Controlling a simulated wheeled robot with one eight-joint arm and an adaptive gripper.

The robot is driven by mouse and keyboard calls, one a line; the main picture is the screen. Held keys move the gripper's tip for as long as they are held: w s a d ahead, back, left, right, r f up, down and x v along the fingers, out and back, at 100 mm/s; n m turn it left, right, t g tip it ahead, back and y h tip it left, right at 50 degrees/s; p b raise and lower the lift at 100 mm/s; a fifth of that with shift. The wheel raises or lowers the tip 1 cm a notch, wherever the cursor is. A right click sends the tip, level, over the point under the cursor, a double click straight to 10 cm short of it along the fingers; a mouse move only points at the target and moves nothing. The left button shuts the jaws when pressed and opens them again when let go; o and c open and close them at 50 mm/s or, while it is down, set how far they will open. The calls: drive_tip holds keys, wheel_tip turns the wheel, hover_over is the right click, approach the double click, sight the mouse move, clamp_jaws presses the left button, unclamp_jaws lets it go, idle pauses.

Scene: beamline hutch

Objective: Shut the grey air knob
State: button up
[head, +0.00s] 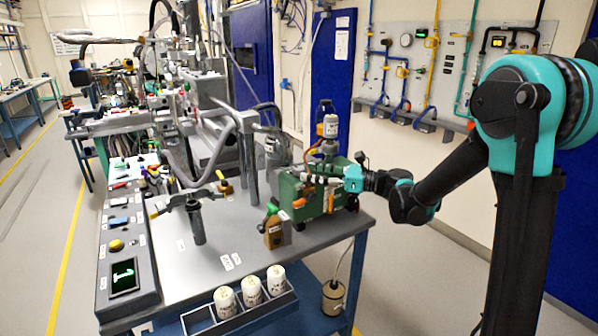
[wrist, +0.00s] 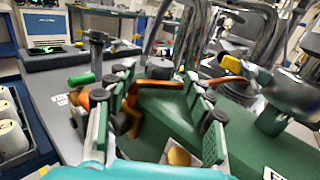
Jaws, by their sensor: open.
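My gripper (wrist: 155,115) is open in the wrist view, with its two padded fingers spread above a green box (wrist: 165,110). Nothing is clearly held between them. In the head view, my gripper (head: 318,181) reaches left over the green box (head: 290,188) near the table's right edge. A dark grey, round, knob-like part (wrist: 160,68) shows beyond the fingers, behind an orange bar (wrist: 155,84). I cannot tell for sure whether it is the grey air knob. A brass-coloured disc (wrist: 178,156) sits low between the fingers.
A wall panel (head: 415,62) carries pipes and gauges. Bare tabletop (head: 205,270) lies at the front.

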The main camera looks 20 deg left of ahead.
sight(299, 168)
drive_tip(key=shift+a, duration=2.25)
drive_tip(key=c, duration=1.2)
